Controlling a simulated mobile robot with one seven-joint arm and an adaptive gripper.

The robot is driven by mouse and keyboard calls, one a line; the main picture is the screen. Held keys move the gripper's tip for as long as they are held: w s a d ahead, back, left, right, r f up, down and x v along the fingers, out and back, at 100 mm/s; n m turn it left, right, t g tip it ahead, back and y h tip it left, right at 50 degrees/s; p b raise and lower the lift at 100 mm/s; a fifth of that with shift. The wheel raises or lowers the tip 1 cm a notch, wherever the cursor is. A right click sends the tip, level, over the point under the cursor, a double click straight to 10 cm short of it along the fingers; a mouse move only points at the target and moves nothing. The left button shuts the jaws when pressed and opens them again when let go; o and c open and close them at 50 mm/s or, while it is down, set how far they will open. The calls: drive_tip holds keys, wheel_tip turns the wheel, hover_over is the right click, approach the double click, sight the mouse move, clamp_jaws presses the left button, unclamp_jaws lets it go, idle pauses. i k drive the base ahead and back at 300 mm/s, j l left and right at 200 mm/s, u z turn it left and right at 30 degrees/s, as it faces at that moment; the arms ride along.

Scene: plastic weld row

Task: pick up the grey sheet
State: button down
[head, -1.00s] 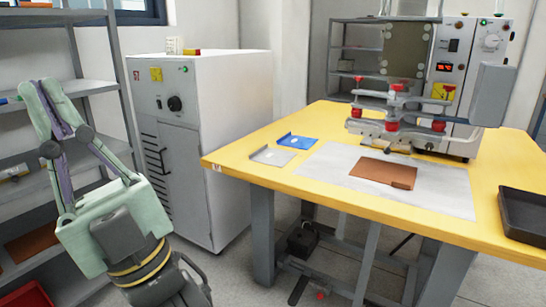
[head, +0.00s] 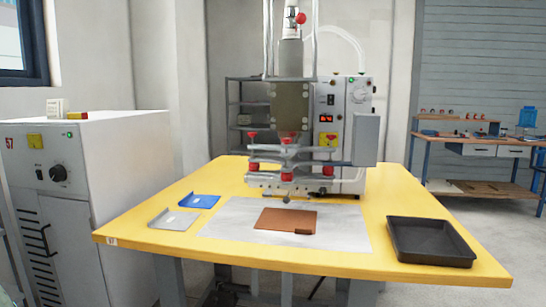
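The grey sheet (head: 173,219) lies on the left part of the yellow table (head: 140,237), in the head view. It is a small flat piece with a raised edge on its left side. A similar blue sheet (head: 200,201) lies just behind it, to the right. My gripper is outside the head view, so its state does not show.
A brown piece (head: 284,219) lies on a pale mat (head: 345,236) mid-table. A black tray (head: 432,240) sits at the right. The welding machine (head: 348,135) stands at the back. A white cabinet (head: 120,150) stands left of the table.

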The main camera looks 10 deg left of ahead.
sight(167, 220)
drive_tip(key=i+j+z, duration=0.25)
drive_tip(key=j, duration=1.25)
drive_tip(key=k+j+z, duration=0.1)
drive_tip(key=j+z, duration=0.2)
drive_tip(key=j, duration=1.2)
drive_tip(key=i+j, duration=0.45)
drive_tip(key=i+z, duration=0.05)
